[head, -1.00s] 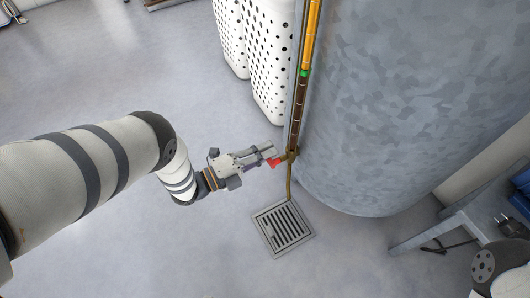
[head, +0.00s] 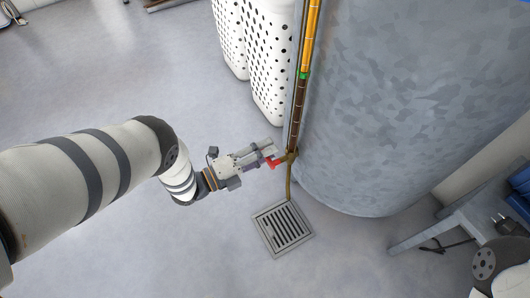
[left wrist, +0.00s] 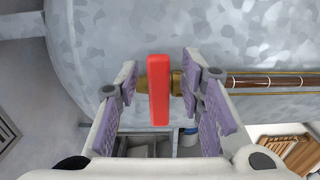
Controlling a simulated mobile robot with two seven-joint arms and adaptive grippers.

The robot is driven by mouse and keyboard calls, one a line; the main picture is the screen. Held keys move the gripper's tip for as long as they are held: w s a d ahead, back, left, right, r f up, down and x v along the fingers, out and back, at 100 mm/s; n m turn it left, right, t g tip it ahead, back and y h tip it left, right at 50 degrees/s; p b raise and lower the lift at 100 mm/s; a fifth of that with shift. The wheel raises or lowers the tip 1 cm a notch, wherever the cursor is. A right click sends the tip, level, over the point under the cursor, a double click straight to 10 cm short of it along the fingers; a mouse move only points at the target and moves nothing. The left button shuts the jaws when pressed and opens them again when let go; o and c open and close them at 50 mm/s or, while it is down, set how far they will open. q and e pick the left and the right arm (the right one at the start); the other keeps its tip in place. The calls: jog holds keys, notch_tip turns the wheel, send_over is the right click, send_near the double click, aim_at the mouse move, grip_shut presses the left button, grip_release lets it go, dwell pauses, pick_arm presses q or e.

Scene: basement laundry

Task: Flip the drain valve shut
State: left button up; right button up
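The drain valve is a brass fitting (head: 291,156) low on the side of a large grey metal tank (head: 400,110). Its red lever (head: 272,162) shows only partly in the head view, beside my fingertips. In the left wrist view the red lever (left wrist: 158,90) stands lengthwise across the brass body (left wrist: 177,82). My left gripper (head: 266,152) is at the valve. Its purple-padded fingers (left wrist: 160,80) are spread on both sides of the lever, with gaps visible. My right gripper is out of view; only part of my right arm shows at the lower right.
A sight tube (head: 311,35) runs up the tank. White perforated baskets (head: 270,75) stand behind. A bench (head: 425,235) is at right.

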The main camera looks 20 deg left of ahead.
pick_arm(q)
jog(key=v, duration=1.2)
